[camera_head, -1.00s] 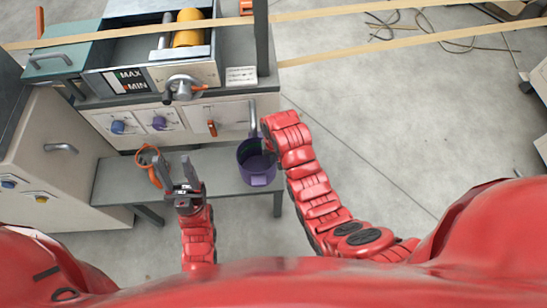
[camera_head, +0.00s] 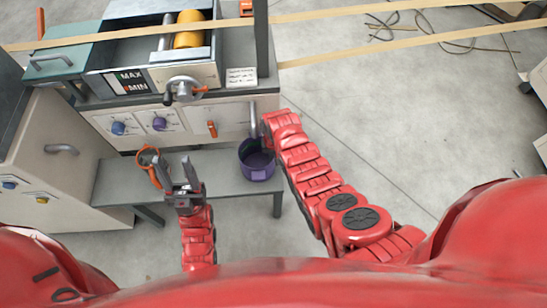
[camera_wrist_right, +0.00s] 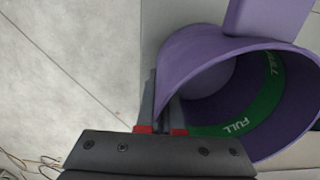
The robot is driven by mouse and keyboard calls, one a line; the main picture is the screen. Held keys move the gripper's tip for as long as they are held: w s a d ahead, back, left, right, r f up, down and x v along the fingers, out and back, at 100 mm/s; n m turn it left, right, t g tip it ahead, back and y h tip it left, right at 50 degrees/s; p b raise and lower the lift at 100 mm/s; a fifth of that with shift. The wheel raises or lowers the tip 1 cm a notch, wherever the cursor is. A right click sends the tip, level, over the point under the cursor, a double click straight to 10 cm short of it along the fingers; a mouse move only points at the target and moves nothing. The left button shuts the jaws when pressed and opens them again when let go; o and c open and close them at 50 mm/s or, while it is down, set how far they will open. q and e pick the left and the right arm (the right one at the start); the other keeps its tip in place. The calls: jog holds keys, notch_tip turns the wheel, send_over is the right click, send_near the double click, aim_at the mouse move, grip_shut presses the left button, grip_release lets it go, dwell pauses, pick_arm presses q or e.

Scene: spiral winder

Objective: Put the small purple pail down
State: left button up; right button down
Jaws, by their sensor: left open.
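The small purple pail (camera_head: 257,172) is upright at the right end of the grey bench in the head view. I cannot tell whether its base touches the bench. In the right wrist view the pail (camera_wrist_right: 205,55) shows its open mouth and a green inner band marked "FULL". My right gripper (camera_wrist_right: 160,108) is shut on the pail's wall at the rim, with a finger on each side. In the head view the right arm hides this gripper. My left gripper (camera_head: 178,170) is open and empty above the left part of the bench.
The grey bench (camera_head: 222,172) has clear surface between the left gripper and the pail. An orange-rimmed object (camera_head: 148,158) is beside the left gripper. The winder cabinet (camera_head: 185,122), with knobs and a crank (camera_head: 184,89), stands right behind the bench.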

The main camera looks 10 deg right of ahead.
jog(key=shift+w+f, duration=0.1)
jog(key=shift+f, duration=0.1)
jog(key=c, duration=1.5)
grip_release()
jog(key=shift+f, duration=0.15)
jog(key=o, duration=0.4)
